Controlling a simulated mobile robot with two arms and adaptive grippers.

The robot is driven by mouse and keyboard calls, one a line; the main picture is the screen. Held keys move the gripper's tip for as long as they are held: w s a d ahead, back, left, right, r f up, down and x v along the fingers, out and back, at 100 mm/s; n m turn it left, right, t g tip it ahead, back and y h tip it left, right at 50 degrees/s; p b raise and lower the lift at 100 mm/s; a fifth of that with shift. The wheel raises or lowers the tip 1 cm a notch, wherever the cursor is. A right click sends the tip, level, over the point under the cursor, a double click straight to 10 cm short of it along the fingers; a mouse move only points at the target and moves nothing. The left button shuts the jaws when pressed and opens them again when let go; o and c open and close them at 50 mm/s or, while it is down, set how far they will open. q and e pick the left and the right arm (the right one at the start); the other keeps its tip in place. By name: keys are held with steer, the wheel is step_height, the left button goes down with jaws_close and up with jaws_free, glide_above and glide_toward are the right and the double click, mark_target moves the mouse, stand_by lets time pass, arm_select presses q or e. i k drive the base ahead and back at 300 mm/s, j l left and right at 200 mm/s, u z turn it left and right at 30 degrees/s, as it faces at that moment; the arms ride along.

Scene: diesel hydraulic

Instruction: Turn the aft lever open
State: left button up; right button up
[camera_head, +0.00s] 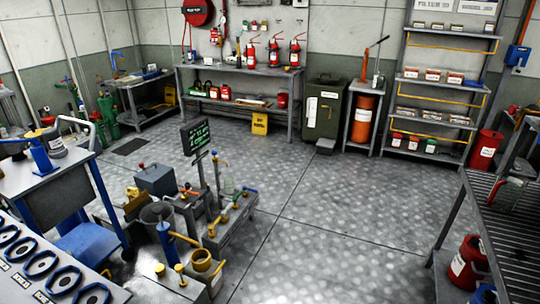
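Neither of my grippers is in view. A hydraulic unit (232,232) with pipes and upright posts stands on the floor left of centre.
A blue cart (90,243) is at the left. A slatted bench (505,225) is at the right. The middle floor (345,190) is clear.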

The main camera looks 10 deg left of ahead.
mark_target(210, 228)
steer(key=i+u, duration=0.15)
steer(key=i, duration=0.35)
steer(key=i+l+u, duration=0.15)
steer(key=i, duration=0.3)
steer(key=i+j+u, duration=0.1)
steer(key=i+u, duration=0.2)
steer(key=u, duration=0.15)
steer(key=i+u, duration=0.3)
steer(key=u, duration=0.15)
steer(key=i+l+u, duration=0.15)
steer(key=i+u, duration=0.15)
steer(key=u, duration=0.15)
